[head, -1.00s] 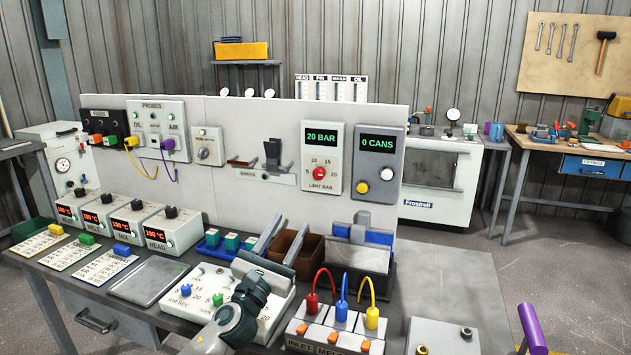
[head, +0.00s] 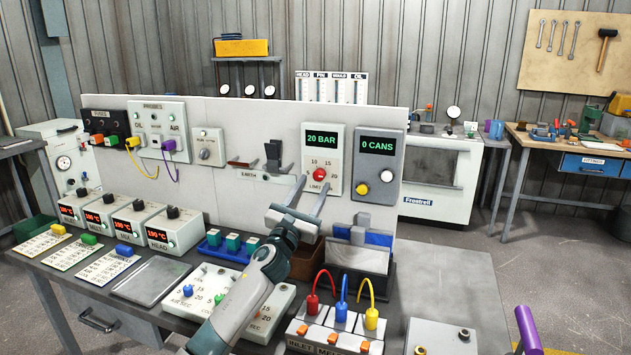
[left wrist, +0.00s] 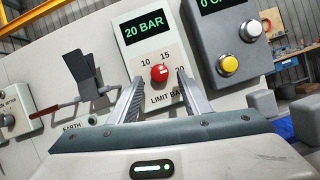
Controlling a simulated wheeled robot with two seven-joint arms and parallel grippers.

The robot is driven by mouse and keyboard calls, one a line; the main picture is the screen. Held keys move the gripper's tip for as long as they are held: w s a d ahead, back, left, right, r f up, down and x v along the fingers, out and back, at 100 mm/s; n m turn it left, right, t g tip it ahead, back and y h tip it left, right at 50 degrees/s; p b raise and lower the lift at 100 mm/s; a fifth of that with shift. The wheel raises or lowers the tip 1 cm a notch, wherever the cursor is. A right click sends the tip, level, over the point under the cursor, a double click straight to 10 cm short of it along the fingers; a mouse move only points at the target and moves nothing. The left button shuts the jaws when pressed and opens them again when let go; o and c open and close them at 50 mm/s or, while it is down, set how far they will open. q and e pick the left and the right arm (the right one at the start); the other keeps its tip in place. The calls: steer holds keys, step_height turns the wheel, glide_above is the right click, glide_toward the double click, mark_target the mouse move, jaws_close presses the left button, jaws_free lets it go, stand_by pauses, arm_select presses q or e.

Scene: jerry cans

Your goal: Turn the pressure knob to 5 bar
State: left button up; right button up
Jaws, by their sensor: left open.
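The pressure knob (head: 319,174) is a small red knob on a pale panel box (head: 336,150) labelled LIMIT BAR, with 10, 15 and 20 marks visible around it. Its green display (head: 321,139) reads 20 BAR. The red knob (left wrist: 159,73) also shows in the left wrist view, ahead and between the fingers. My left gripper (head: 311,189) is open in front of the box, its fingers spread below and on either side of the knob. The wrist view shows the fingers (left wrist: 160,92) apart with nothing between them. My right gripper is not seen.
A grey box (head: 378,165) with a 0 CANS display, a yellow button and a white button is to the right of the knob box. A black lever (head: 273,152) is to the left. Brown and blue bins stand below on the bench.

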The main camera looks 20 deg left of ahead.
mark_target(319, 174)
arm_select(q)
steer(key=shift+x, duration=1.35)
steer(key=c, duration=1)
steer(key=shift+c, duration=0.2)
